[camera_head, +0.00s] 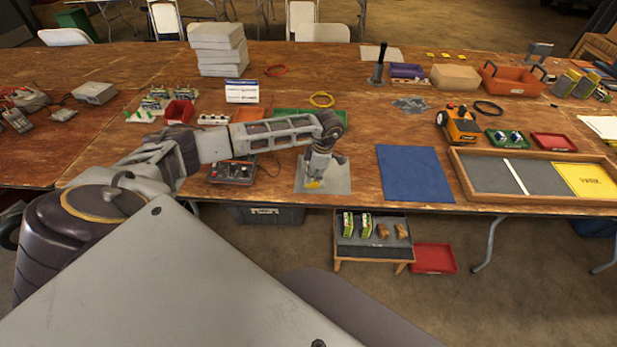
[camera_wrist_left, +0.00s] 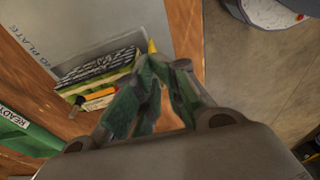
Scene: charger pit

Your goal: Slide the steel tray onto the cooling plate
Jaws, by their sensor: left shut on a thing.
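A grey plate (camera_head: 340,185) lies flat on the table near its front edge. In the left wrist view, lettering ending in "PLATE" shows on the plate (camera_wrist_left: 85,25). My left gripper (camera_head: 314,181) points down over the plate. In the left wrist view, the gripper's (camera_wrist_left: 162,72) fingers are close together beside a small striped block (camera_wrist_left: 97,72) with black, yellow and green parts. I cannot pick out a separate steel tray with certainty.
A blue mat (camera_head: 415,173) lies bare to the right of the plate. A green tray (camera_head: 290,114) lies behind my left gripper, and a black device (camera_head: 232,172) is to the left. A low stand (camera_head: 375,245) with several packs and a red tray (camera_head: 434,259) are below the table edge.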

